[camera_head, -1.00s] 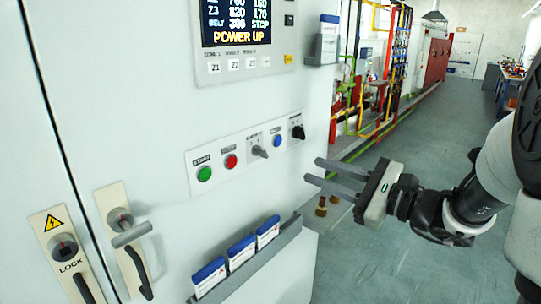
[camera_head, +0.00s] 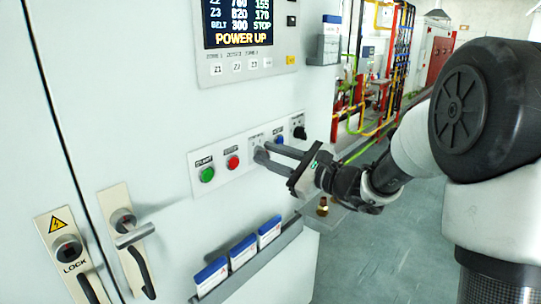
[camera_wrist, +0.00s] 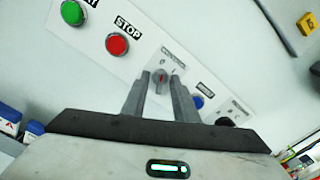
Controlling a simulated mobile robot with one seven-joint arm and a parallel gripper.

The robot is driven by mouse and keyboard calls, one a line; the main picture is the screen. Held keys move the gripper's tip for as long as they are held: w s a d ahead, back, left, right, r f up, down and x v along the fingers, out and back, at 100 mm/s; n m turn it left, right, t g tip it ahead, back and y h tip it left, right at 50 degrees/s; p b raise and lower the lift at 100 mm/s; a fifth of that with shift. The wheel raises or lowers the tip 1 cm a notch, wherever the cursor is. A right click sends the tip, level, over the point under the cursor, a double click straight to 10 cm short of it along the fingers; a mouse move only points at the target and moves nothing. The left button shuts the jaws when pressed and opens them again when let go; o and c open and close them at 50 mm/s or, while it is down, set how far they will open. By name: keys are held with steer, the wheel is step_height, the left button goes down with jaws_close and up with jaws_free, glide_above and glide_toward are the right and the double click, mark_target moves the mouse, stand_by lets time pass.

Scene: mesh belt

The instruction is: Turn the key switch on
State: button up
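The key switch is a small grey knob (camera_wrist: 160,78) with a red mark, on a white label plate. It sits between the green and red buttons on one side and the blue button on the other. My gripper (camera_head: 262,151) is at the plate in the head view, its fingers hiding most of the switch. In the wrist view my gripper (camera_wrist: 161,77) has one finger on each side of the knob, with a gap between the fingers. Whether either finger touches the knob cannot be told.
The green button (camera_head: 207,174) and red STOP button (camera_head: 233,162) lie left of the switch. The blue button (camera_head: 279,140) and a black selector (camera_head: 300,132) lie right. Below is a ledge with blue-and-white boxes (camera_head: 243,249). A display (camera_head: 240,24) reads POWER UP.

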steer(key=shift+c, duration=0.6)
jaws_close()
steer(key=shift+m, duration=0.3)
steer(key=m+p, duration=0.4)
steer(key=m, duration=0.1)
steer(key=shift+r+m, duration=0.15)
steer(key=shift+m, duration=0.15)
steer(key=m+p, duration=0.3)
steer(key=m, duration=0.1)
steer(key=shift+p, duration=0.4)
steer(key=shift+m+p, duration=0.75)
steer(key=shift+m, duration=0.05)
